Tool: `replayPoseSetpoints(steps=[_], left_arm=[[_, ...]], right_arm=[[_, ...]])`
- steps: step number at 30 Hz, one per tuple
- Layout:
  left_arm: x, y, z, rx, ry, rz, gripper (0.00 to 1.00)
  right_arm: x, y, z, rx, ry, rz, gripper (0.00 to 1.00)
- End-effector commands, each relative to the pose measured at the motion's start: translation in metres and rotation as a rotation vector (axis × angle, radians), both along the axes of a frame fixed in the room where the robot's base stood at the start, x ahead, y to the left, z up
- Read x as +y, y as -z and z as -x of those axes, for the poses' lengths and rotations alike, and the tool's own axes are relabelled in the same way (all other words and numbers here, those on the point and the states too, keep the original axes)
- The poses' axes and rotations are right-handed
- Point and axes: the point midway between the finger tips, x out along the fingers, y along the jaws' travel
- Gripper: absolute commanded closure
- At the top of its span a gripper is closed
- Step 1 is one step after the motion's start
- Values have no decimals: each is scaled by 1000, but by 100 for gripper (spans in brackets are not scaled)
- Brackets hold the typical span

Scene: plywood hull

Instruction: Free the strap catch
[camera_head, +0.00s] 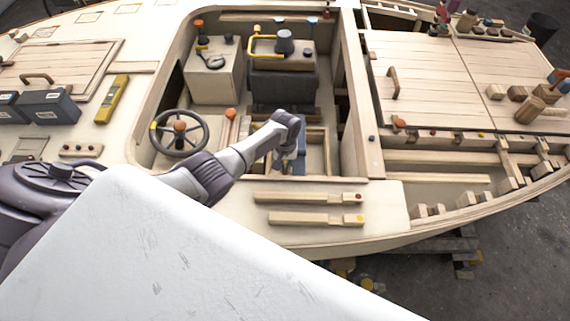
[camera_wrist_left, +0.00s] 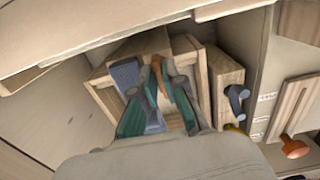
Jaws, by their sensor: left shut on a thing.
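My left arm reaches over the hull's cockpit, and my left gripper (camera_head: 291,160) points down into a wooden-framed opening; in the left wrist view its fingers (camera_wrist_left: 158,85) are close together. They are shut on a narrow orange-brown piece (camera_wrist_left: 156,112), which looks like the strap catch's lever. A blue-grey strap-like piece (camera_wrist_left: 125,74) lies just left of the fingers, over a wooden box frame (camera_wrist_left: 186,44). The catch's lower part is hidden behind the fingers and wrist. My right gripper is not in view.
A steering wheel (camera_head: 179,133) stands left of the opening. Two wooden bars (camera_head: 308,198) lie on the near deck. Cockpit walls enclose the gripper closely.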

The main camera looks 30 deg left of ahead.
Motion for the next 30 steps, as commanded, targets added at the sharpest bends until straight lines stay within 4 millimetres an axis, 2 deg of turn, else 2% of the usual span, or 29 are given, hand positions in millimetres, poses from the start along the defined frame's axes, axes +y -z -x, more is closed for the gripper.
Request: replayPoseSetpoints(steps=[13, 14, 18, 30], left_arm=[[0, -1, -2, -4, -11, 0, 100], [0, -1, -2, -4, -10, 0, 88], [0, -1, -2, -4, -10, 0, 65], [0, -4, -1, -4, -9, 0, 65]], right_arm=[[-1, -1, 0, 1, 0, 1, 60], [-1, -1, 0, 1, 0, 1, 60], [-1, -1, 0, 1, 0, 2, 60], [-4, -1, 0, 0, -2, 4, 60]])
